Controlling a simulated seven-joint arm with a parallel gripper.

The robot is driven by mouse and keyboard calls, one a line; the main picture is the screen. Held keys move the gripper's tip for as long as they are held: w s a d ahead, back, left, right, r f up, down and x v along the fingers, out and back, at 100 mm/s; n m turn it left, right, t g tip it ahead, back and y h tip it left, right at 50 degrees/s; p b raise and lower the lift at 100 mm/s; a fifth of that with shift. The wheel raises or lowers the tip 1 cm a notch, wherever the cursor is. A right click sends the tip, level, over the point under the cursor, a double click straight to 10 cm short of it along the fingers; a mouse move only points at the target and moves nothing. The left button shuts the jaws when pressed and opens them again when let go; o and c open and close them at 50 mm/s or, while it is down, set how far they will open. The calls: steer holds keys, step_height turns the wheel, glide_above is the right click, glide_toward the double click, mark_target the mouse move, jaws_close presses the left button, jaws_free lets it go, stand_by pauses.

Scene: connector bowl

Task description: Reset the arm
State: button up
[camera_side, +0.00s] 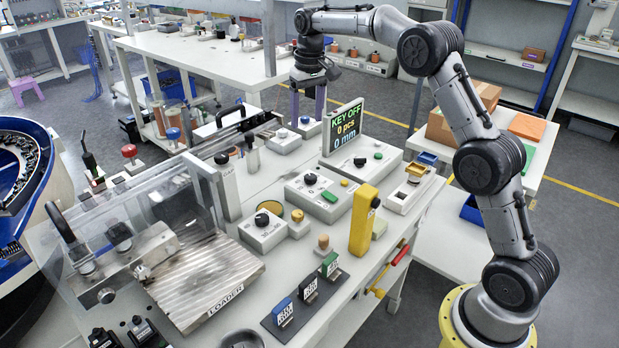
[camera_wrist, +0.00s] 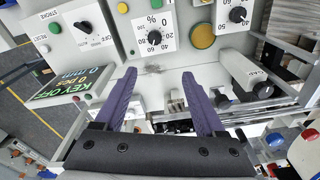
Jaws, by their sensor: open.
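My gripper (camera_side: 307,112) hangs over the far side of the white machine table (camera_side: 330,240), behind the display in the side view. Its two purple fingers point down. In the wrist view my gripper (camera_wrist: 158,76) has its fingers spread apart with nothing held between them. The display (camera_side: 344,128) reads KEY OFF, 0 pcs, 0 mm; it also shows at the left of the wrist view (camera_wrist: 72,86). My arm rises from its yellow base, arches up and reaches left over the table. Whether the fingertips touch anything below is hard to tell.
Control boxes with black knobs (camera_side: 320,195) and a yellow post (camera_side: 363,222) stand on the table. The loader plate (camera_side: 205,278) lies at the front left beside a clear guard. Three key tags (camera_side: 307,286) stand at the front edge. A blue bowl feeder (camera_side: 25,170) is far left.

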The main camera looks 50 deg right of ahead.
steer(key=s+a+r+n+t, duration=0.1)
steer(key=s+a+r+t, duration=0.1)
steer(key=s+a+r, duration=0.5)
steer(key=s+a+r+n+t, duration=0.1)
steer(key=s+a+r, duration=0.1)
steer(key=s+r, duration=0.8)
steer(key=s+a+f+t, duration=0.1)
steer(key=s+f, duration=0.2)
steer(key=s, duration=0.4)
steer(key=s+a+f+t, duration=0.1)
steer(key=s+a+f, duration=0.15)
steer(key=s, duration=0.45)
steer(key=s+f+n, duration=0.1)
steer(key=s+f, duration=0.5)
steer(key=f, duration=0.3)
steer(key=shift+s+d+f, duration=0.15)
steer(key=shift+s+f, duration=0.1)
steer(key=shift+s, duration=0.05)
